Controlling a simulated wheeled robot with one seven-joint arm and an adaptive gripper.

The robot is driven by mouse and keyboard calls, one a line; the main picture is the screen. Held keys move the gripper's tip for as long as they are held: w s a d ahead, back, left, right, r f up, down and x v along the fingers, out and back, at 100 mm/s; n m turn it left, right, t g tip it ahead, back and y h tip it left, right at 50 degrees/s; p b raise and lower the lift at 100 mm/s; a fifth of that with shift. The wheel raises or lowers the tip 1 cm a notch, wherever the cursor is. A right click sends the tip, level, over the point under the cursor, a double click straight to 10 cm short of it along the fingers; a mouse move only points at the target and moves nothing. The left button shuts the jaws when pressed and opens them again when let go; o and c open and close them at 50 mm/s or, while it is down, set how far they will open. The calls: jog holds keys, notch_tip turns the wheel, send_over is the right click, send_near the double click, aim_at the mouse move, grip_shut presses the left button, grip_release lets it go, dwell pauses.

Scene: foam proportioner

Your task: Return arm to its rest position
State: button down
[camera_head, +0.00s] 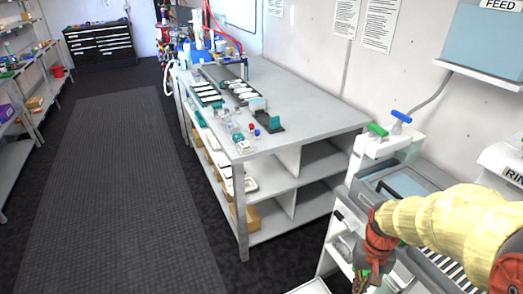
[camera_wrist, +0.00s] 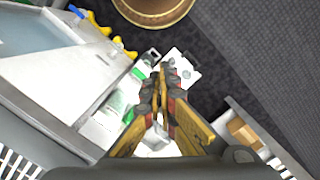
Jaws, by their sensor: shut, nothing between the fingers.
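My arm, in a pale yellow cover, reaches in from the right in the head view. My gripper (camera_head: 364,278) hangs at its end, pointing down near the bottom edge, beside the white unit with the green and blue handles. In the wrist view my gripper (camera_wrist: 164,78) has its yellow, red and dark fingers together at the tips, shut and empty. Past the fingertips, white and green items (camera_wrist: 122,103) lie lower down; I cannot tell their exact distance.
A grey workbench (camera_head: 310,108) with trays and small parts stands left of the arm. The white unit (camera_head: 384,146) with a green handle (camera_head: 377,130) and a blue handle (camera_head: 401,117) is close to the arm. The dark floor mat (camera_head: 115,190) at left is clear.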

jog(key=s+a+r+n+t, duration=0.1)
jog(key=s+a+r+t, duration=0.1)
jog(key=r, duration=0.4)
jog(key=s+a+r+n+t, duration=0.1)
jog(key=s+a+r+t, duration=0.1)
jog(key=a+r, duration=0.3)
jog(key=s+a+r+n+t, duration=0.1)
jog(key=a+r+n+t, duration=0.1)
jog(key=r, duration=0.6)
jog(key=shift+s+a+r+t, duration=0.4)
jog(key=shift+a, duration=0.25)
jog(key=shift+f, duration=0.1)
